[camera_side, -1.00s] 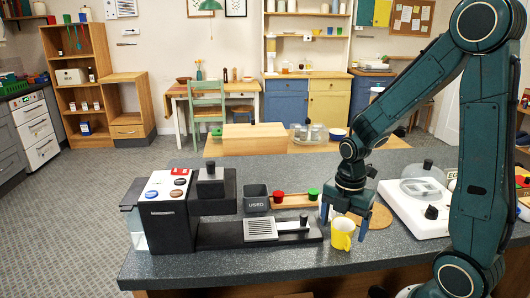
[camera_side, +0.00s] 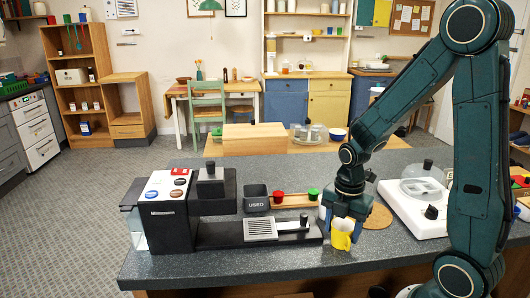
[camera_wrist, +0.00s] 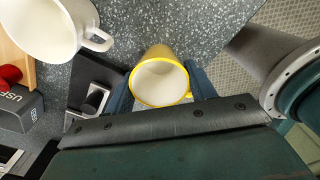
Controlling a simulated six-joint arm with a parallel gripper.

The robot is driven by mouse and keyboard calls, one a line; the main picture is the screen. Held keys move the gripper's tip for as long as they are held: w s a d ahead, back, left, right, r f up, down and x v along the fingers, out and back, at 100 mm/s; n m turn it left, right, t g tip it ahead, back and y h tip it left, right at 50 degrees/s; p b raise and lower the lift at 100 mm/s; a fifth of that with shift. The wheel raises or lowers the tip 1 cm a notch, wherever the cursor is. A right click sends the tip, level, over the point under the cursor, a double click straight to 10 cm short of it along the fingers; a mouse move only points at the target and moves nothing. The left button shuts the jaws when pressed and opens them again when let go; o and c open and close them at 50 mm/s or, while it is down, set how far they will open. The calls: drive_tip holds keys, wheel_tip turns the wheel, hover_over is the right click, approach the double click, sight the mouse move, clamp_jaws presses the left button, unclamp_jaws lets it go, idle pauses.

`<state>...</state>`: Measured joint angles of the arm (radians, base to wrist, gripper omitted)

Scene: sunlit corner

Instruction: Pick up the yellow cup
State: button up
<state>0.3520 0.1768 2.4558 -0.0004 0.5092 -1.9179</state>
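The yellow cup (camera_side: 341,238) stands upright on the dark speckled counter near its front edge, in front of my gripper's body in the side view. My gripper (camera_side: 342,234) points down, with one blue finger on each side of the cup. In the wrist view the yellow cup (camera_wrist: 160,82) shows its yellow rim and pale, empty-looking inside. My gripper (camera_wrist: 160,92) has both fingers against the cup's sides there, so it looks shut on it. The cup's handle shows at the front right in the side view.
A white cup (camera_wrist: 45,28) stands close by. The coffee machine (camera_side: 166,210) with its drip tray (camera_side: 260,229) is to the left, the USED bin (camera_side: 256,203) behind it. Red and green capsules sit on a wooden holder. A white appliance (camera_side: 417,212) stands right.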

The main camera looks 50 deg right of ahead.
drive_tip(key=shift+r, duration=0.2)
wheel_tip(320, 180, up, 20)
drive_tip(key=shift+f, duration=0.15)
idle(0.8)
idle(0.5)
drive_tip(key=w+a+f+m, duration=0.2)
drive_tip(key=w+a, duration=0.1)
drive_tip(key=w, duration=0.3)
drive_tip(key=w+a+f+m, duration=0.2)
drive_tip(key=w+a+f, duration=0.1)
drive_tip(key=w, duration=0.3)
drive_tip(key=w+a+f+m, duration=0.2)
drive_tip(key=w+a+f, duration=0.1)
drive_tip(key=w, duration=0.3)
drive_tip(key=shift+w+a+f, duration=0.25)
drive_tip(key=shift+a, duration=0.3)
drive_tip(key=shift+f, duration=0.2)
drive_tip(key=shift+f, duration=3.75)
drive_tip(key=shift+f, duration=0.45)
